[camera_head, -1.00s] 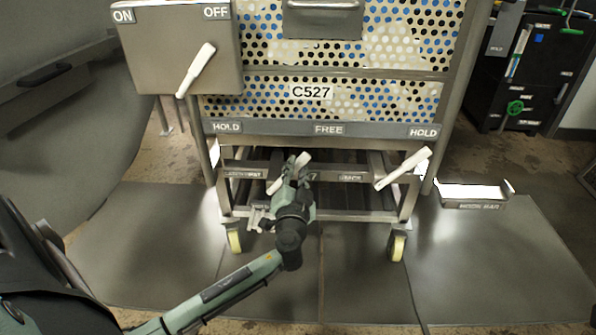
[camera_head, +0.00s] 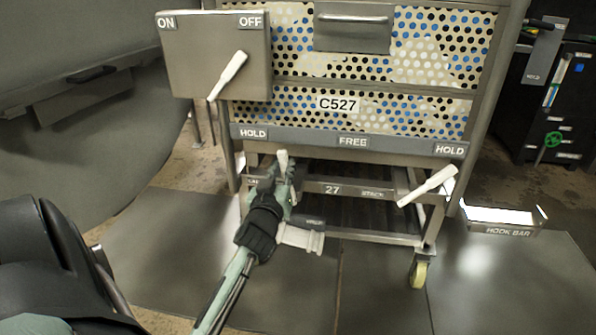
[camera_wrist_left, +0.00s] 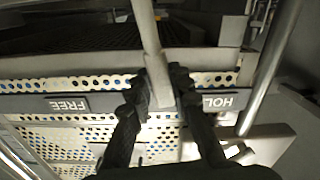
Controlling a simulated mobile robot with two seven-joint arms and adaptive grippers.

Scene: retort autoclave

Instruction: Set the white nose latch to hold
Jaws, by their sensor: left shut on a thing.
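My left gripper (camera_head: 281,168) is shut on a white latch handle (camera_head: 283,157) under the front rail of the C527 basket cart. The handle's tip stands between the left HOLD label (camera_head: 253,133) and the FREE label (camera_head: 352,142), nearer HOLD. In the left wrist view, the fingers (camera_wrist_left: 161,88) close on the pale handle (camera_wrist_left: 147,30), with FREE (camera_wrist_left: 69,105) to the left and HOLD (camera_wrist_left: 218,101) to the right. The gripper hides the handle's lower part. A second white handle (camera_head: 428,186) slants up towards the right HOLD label (camera_head: 450,150). My right gripper is out of view.
A grey ON/OFF box (camera_head: 218,60) with a white lever (camera_head: 228,75) hangs above left. The perforated basket (camera_head: 400,115) fills the middle. A hook bar tray (camera_head: 502,230) lies on the right. A yellow caster (camera_head: 419,274) stands below the cart.

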